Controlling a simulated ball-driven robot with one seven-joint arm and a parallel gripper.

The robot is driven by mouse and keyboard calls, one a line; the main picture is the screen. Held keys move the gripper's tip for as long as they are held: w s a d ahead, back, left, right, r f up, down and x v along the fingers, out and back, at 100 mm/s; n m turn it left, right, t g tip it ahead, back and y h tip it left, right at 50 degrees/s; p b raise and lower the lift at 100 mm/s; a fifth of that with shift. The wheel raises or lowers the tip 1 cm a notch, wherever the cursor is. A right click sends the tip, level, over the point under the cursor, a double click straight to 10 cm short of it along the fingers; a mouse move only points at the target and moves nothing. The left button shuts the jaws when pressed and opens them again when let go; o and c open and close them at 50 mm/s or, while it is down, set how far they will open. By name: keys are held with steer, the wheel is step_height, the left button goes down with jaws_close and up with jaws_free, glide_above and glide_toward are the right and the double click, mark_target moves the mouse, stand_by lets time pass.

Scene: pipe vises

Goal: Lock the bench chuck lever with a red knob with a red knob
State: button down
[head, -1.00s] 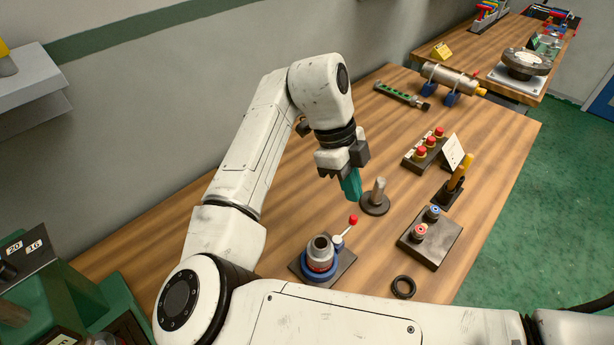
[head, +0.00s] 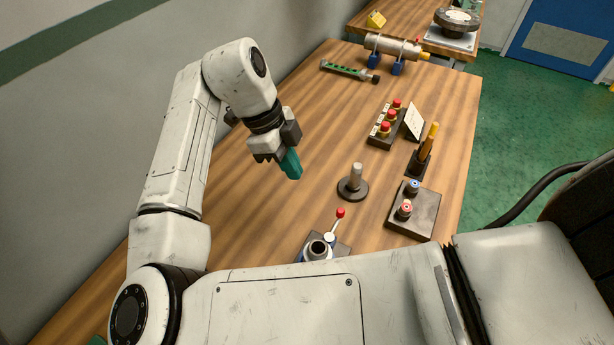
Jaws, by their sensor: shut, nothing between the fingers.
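The bench chuck (head: 317,250) is a grey cylinder in a blue ring on a dark plate, at the bottom middle of the head view. My arm hides its lower part. Its lever (head: 332,236) slants up and right from the chuck and ends in a red knob (head: 340,213). My gripper (head: 293,174) has teal fingers that are shut and empty. It hangs above the table, up and left of the red knob in the picture and apart from it.
A grey post on a round base (head: 354,182) stands right of my gripper. A plate with blue and red buttons (head: 415,218), a red-button box (head: 386,126) and an orange-handled tool (head: 427,145) are further right. Bare wood lies left of the chuck.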

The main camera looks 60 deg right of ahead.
steer(key=p, duration=0.2)
glide_toward(335, 225)
steer(key=w+d+f, duration=0.2)
steer(key=w+f, duration=0.1)
steer(key=w, duration=0.1)
steer(key=shift+s+d+f+p, duration=0.1)
steer(key=shift+s+f+p, duration=0.15)
steer(key=shift+s, duration=0.5)
steer(key=shift+s+d+f+p, duration=0.1)
steer(key=shift+s+f+p, duration=0.1)
steer(key=shift+s, duration=0.55)
steer(key=shift+s+f+p, duration=0.2)
steer(key=shift+s+p, duration=0.05)
steer(key=shift+s, duration=0.5)
steer(key=shift+d+f+m+b, duration=0.1)
steer(key=shift+m+b, duration=0.2)
